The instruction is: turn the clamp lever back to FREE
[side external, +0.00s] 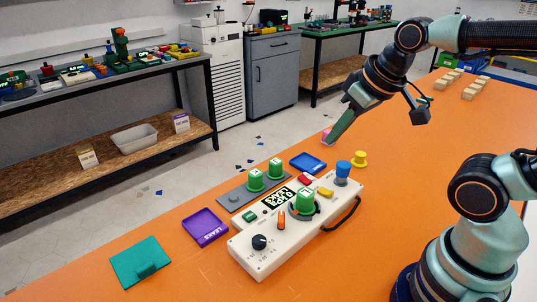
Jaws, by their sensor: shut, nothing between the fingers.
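A white control box (285,235) stands on the orange table, with a dark display (278,201) on its top. An upright orange lever (281,220) on the box looks like the clamp lever; its setting marks are too small to read. A black knob (259,242) sits near the front end. My gripper (330,139) is shut, low over the table beyond the box's far end, clear of the lever. A pink thing (326,133) shows partly behind its fingertips.
Two green blocks (265,176) stand on a grey plate (233,198) beside the box.

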